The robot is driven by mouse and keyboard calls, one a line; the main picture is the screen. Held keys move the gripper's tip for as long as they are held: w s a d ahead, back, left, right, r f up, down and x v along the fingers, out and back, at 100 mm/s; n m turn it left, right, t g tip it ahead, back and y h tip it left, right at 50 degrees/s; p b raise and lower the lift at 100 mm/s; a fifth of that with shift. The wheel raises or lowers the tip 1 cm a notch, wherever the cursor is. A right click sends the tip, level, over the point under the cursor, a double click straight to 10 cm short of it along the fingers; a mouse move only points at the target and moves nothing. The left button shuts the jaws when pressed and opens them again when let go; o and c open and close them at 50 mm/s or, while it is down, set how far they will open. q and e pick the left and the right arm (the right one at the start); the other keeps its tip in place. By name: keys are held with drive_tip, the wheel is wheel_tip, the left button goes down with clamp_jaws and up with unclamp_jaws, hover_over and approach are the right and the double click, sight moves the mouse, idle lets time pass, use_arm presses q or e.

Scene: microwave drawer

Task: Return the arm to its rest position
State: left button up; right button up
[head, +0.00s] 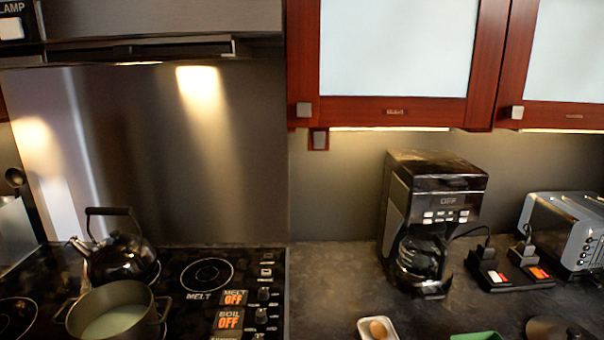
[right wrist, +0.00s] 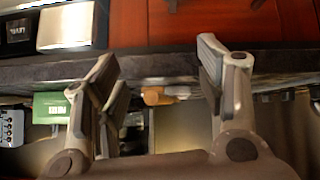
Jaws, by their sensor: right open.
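My right gripper (right wrist: 160,82) shows in the right wrist view. Its two fingers stand wide apart, with nothing held between them. A small brown object (right wrist: 153,95) shows beyond the gap at the dark counter edge, apart from the fingers. Neither gripper shows in the head view, and my left gripper is in no view.
In the head view a kettle (head: 120,258) and a pot (head: 115,312) stand on the stove. A coffee maker (head: 435,205), a toaster (head: 565,230) and a white dish (head: 366,331) with a brown item stand on the counter (head: 325,275). Cabinets (head: 395,48) hang above.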

drive_tip(key=s+f+g, duration=0.6)
drive_tip(key=s+f, duration=0.3)
drive_tip(key=s, duration=0.4)
wheel_tip(320, 180, down, 28)
drive_tip(key=s+g, duration=0.1)
drive_tip(key=s, duration=0.2)
drive_tip(key=s+d+f+g, duration=0.1)
drive_tip(key=s+d+f, duration=0.2)
drive_tip(key=s+f, duration=1)
drive_tip(key=shift+s+d+n, duration=0.3)
drive_tip(key=shift+s, duration=0.6)
